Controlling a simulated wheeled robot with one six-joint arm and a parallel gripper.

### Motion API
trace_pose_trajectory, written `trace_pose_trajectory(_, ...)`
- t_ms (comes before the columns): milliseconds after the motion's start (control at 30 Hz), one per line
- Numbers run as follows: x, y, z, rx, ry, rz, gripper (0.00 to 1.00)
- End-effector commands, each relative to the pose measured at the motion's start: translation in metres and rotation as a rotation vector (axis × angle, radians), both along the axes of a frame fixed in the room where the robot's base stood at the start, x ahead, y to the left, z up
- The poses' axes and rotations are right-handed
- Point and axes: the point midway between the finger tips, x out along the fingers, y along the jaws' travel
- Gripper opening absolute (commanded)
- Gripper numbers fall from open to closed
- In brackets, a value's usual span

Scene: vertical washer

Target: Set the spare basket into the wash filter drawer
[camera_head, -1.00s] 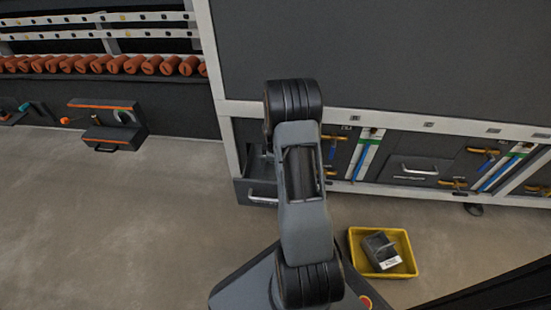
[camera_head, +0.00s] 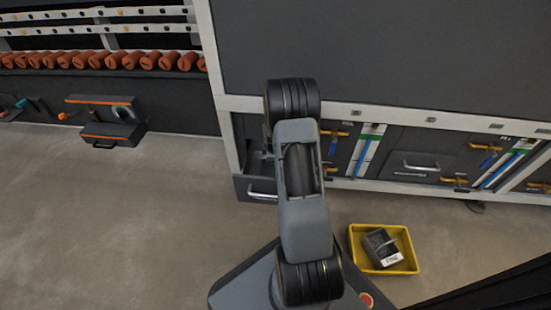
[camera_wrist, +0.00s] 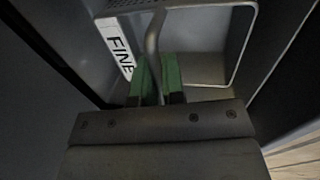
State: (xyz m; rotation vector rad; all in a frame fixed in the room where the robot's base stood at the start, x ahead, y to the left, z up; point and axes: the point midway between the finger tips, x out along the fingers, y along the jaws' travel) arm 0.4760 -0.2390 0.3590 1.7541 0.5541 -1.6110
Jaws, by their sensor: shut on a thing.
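In the wrist view, my gripper (camera_wrist: 158,85) has its green fingertips shut on the thin metal handle of a grey basket (camera_wrist: 195,60). The basket has a white label reading FINE and a perforated part at the top. Dark walls stand on both sides of it. In the head view, a dark drawer (camera_head: 262,188) with a silver handle stands out at the lower left of the large machine. My arm hides part of it, and my gripper and the held basket are hidden there. I cannot tell how far the basket sits inside the drawer.
A yellow tray (camera_head: 355,256) on the floor at the right holds another grey box-like basket (camera_head: 376,242) with a small unreadable white label. A closed panel with a silver handle (camera_head: 421,168), valves and blue pipes line the machine's lower front. Bare floor (camera_head: 110,220) lies open at the left.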

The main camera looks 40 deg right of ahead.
Motion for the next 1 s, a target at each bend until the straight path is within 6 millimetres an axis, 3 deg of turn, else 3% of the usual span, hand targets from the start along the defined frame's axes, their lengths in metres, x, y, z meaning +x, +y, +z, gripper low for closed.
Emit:
trace_pose_trajectory(467, 0.000, 0.000, -0.012, 0.000, 0.000, 0.000, 0.00)
trace_pose_trajectory(500, 0.000, 0.000, -0.013, -0.001, -0.001, 0.000, 0.11)
trace_pose_trajectory(800, 0.000, 0.000, -0.012, 0.000, 0.000, 0.000, 0.39)
trace_pose_trajectory(1000, 0.000, 0.000, -0.013, 0.001, 0.001, 0.000, 0.39)
